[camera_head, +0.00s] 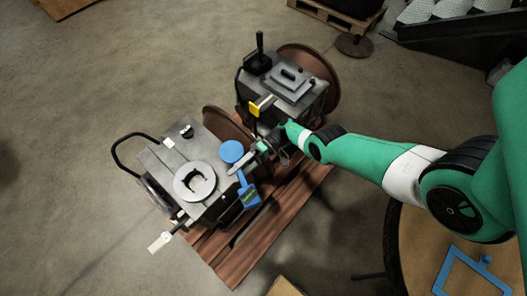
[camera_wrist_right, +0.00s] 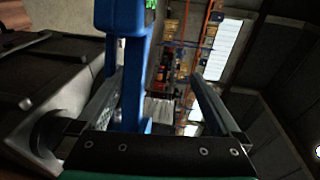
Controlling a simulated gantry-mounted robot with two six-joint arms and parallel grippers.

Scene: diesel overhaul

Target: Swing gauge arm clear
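The blue gauge arm (camera_head: 243,181) is at the right side of the front grey engine block (camera_head: 165,160). It carries a box with a small green display (camera_head: 250,196), and a round blue disc (camera_head: 232,151) lies just above it. My right gripper (camera_head: 249,161) reaches in from the right, beside the disc and the gauge arm. In the right wrist view, my right gripper (camera_wrist_right: 157,88) has its fingers wide apart. The blue bar of the gauge arm (camera_wrist_right: 133,85) stands between them, nearer the left finger; contact cannot be told. My left gripper is not in view.
A second engine block (camera_head: 290,85) with a yellow tag (camera_head: 262,105) stands behind. Both rest on a reddish wooden pallet (camera_head: 240,262). A light ring (camera_head: 195,194) sits on the front block. A round table (camera_head: 415,245) is at the lower right. Floor at left is clear.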

